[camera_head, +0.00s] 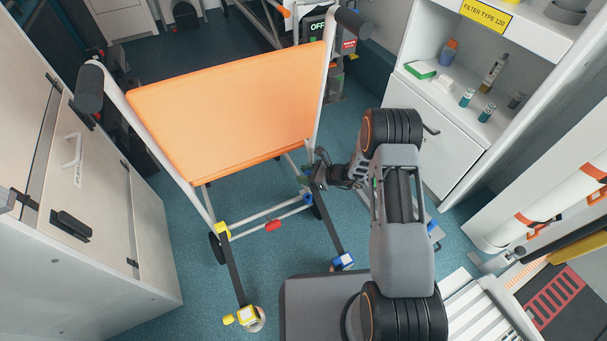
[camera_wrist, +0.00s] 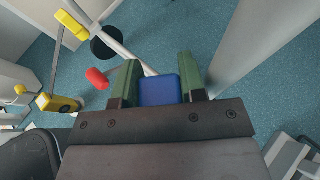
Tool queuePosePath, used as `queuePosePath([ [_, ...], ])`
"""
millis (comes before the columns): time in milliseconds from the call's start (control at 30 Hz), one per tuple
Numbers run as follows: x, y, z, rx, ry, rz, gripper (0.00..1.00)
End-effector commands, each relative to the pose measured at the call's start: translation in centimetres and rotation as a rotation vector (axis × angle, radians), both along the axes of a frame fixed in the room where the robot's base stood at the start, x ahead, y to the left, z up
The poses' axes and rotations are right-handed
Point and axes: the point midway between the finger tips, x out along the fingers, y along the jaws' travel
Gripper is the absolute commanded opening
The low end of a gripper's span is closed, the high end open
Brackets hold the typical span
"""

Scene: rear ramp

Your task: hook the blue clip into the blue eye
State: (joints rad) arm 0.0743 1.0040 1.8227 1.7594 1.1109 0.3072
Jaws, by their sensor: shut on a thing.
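In the wrist view my gripper (camera_wrist: 159,82) has its two green fingers on either side of the blue clip (camera_wrist: 158,91) and is shut on it. In the head view my gripper (camera_head: 319,174) is beside the right side of the orange-topped cart, just above the blue eye (camera_head: 308,197) on its lower rail. The clip itself cannot be made out there. A dark strap (camera_head: 332,228) runs from the gripper down to a blue floor block (camera_head: 343,262). Whether the clip touches the eye cannot be told; the eye is not distinguishable in the wrist view.
The cart's orange panel (camera_head: 235,108) rises left of my gripper. A red handle (camera_head: 273,226) is on the lower rail. A second strap (camera_head: 236,277) joins a yellow fitting (camera_head: 223,231) to a yellow floor block (camera_head: 247,316). Cabinets flank both sides; some blue floor is clear.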

Motion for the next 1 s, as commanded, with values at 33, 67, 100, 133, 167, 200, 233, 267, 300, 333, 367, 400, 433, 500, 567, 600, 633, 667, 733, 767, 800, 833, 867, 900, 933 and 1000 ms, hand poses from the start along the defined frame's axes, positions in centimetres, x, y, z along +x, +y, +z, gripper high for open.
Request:
queuePosePath([
  [33, 0.0, 0.0, -0.4, 0.000, 0.000, 0.000, 0.09],
  [67, 0.0, 0.0, -0.6, 0.000, 0.000, 0.000, 0.09],
  [100, 0.0, 0.0, -0.8, 0.000, 0.000, 0.000, 0.09],
  [133, 0.0, 0.0, -1.0, 0.000, 0.000, 0.000, 0.09],
  [167, 0.0, 0.0, -1.3, 0.000, 0.000, 0.000, 0.09],
  [200, 0.0, 0.0, -1.6, 0.000, 0.000, 0.000, 0.09],
  [233, 0.0, 0.0, -1.8, 0.000, 0.000, 0.000, 0.09],
  [267, 0.0, 0.0, -2.1, 0.000, 0.000, 0.000, 0.09],
  [300, 0.0, 0.0, -2.4, 0.000, 0.000, 0.000, 0.09],
  [333, 0.0, 0.0, -2.7, 0.000, 0.000, 0.000, 0.09],
  [367, 0.0, 0.0, -3.0, 0.000, 0.000, 0.000, 0.09],
  [400, 0.0, 0.0, -3.4, 0.000, 0.000, 0.000, 0.09],
  [433, 0.0, 0.0, -3.6, 0.000, 0.000, 0.000, 0.09],
  [500, 0.0, 0.0, -4.3, 0.000, 0.000, 0.000, 0.09],
  [567, 0.0, 0.0, -4.8, 0.000, 0.000, 0.000, 0.09],
  [600, 0.0, 0.0, -5.0, 0.000, 0.000, 0.000, 0.09],
  [633, 0.0, 0.0, -5.2, 0.000, 0.000, 0.000, 0.09],
  [667, 0.0, 0.0, -5.4, 0.000, 0.000, 0.000, 0.09],
  [733, 0.0, 0.0, -5.7, 0.000, 0.000, 0.000, 0.09],
  [767, 0.0, 0.0, -5.7, 0.000, 0.000, 0.000, 0.09],
  [800, 0.0, 0.0, -5.8, 0.000, 0.000, 0.000, 0.09],
  [833, 0.0, 0.0, -5.8, 0.000, 0.000, 0.000, 0.09],
  [867, 0.0, 0.0, -5.9, 0.000, 0.000, 0.000, 0.09],
  [900, 0.0, 0.0, -5.9, 0.000, 0.000, 0.000, 0.09],
  [933, 0.0, 0.0, -5.8, 0.000, 0.000, 0.000, 0.09],
  [1000, 0.0, 0.0, -5.8, 0.000, 0.000, 0.000, 0.09],
])
